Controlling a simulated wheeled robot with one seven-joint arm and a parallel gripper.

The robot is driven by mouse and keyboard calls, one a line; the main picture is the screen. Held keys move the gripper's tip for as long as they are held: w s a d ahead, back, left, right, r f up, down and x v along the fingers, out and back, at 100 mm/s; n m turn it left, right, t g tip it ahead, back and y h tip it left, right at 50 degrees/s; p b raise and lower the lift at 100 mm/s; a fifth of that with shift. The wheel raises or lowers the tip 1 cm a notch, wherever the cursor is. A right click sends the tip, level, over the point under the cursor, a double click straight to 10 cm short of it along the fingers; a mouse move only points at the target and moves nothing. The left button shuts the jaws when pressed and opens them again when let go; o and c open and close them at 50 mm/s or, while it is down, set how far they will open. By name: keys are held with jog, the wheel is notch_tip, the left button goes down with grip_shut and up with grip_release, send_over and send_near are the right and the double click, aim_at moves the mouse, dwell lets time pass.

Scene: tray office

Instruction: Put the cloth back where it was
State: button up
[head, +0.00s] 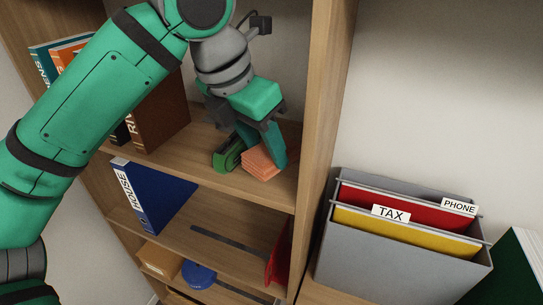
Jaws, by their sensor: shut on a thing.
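A folded orange cloth (259,164) is at the right end of the upper shelf board (215,172), close to the upright side panel. My gripper (263,152) reaches down from above and is shut on the cloth. One teal finger shows in front at the cloth's right side. The other finger is partly hidden behind the wrist and cloth. Whether the cloth's underside touches the board cannot be told.
A brown binder (160,112) and other books stand further left. A blue binder (155,197) is on the shelf below. The side panel (318,110) closes off the right; a grey file box (385,257) stands beyond it.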

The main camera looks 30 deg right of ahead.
aim_at(260, 156)
jog(key=shift+w+d, duration=0.2)
jog(key=shift+d, duration=0.6)
jog(key=shift+d+f, duration=0.1)
jog(key=shift+f, duration=1.65)
jog(key=shift+f, duration=0.15)
jog(key=o, duration=1)
jog(key=shift+v, duration=3.85)
